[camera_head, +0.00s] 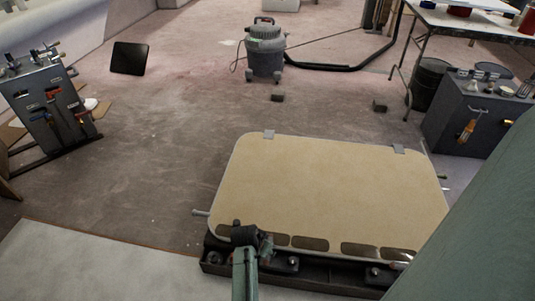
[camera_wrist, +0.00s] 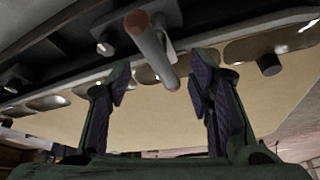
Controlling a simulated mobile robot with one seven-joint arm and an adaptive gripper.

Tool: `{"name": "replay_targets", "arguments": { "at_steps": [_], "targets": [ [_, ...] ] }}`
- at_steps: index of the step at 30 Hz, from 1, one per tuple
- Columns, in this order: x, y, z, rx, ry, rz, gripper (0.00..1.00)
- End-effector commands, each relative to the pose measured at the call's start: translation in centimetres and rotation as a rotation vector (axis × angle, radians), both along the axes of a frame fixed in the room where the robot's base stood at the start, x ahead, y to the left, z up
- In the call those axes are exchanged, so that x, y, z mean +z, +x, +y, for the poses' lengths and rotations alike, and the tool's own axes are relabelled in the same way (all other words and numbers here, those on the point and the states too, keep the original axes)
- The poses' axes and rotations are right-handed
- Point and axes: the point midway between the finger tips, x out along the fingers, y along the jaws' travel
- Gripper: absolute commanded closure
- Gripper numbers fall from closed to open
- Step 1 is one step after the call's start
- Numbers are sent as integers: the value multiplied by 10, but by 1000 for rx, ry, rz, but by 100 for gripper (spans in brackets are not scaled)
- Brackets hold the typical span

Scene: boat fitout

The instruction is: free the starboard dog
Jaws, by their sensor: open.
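A beige hatch panel (camera_head: 330,190) with rounded corners lies on a dark frame (camera_head: 300,280). My gripper (camera_head: 252,238) is over its near left edge. In the wrist view, my gripper (camera_wrist: 160,88) is open, with one dark-padded finger on each side. A grey rod with a reddish-brown end (camera_wrist: 150,42), which looks like a dog handle, reaches between and just beyond the fingers. The fingers appear apart from it. I cannot tell for sure whether it is the starboard dog. In the head view my arm and gripper hide this spot.
Dark knobs (camera_head: 293,263) sit along the frame's near side. A grey peg (camera_head: 200,213) sticks out at the panel's left. A grey cabinet (camera_head: 468,120) stands close at right, a tool stand (camera_head: 50,105) at far left. A vacuum (camera_head: 265,52) stands behind; the floor between is mostly clear.

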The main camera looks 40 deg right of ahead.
Motion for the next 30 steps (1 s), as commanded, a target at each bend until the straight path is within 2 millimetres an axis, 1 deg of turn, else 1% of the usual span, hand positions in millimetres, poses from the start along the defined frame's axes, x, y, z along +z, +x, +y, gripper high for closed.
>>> {"name": "replay_targets", "arguments": {
  "at_steps": [1, 6, 9, 12, 16, 24, 30],
  "targets": [
    [-11, 1, -4, -1, 2, 1, 52],
    [-40, 6, -15, 0, 1, -1, 52],
    [-53, 8, -21, 1, 1, -2, 52],
    [-62, 9, -25, 1, 0, -3, 52],
    [-67, 10, -27, 1, -1, -3, 52],
    [-68, 10, -27, 2, -1, -3, 53],
    [-68, 10, -27, 3, -1, -3, 66]
  ]
}}
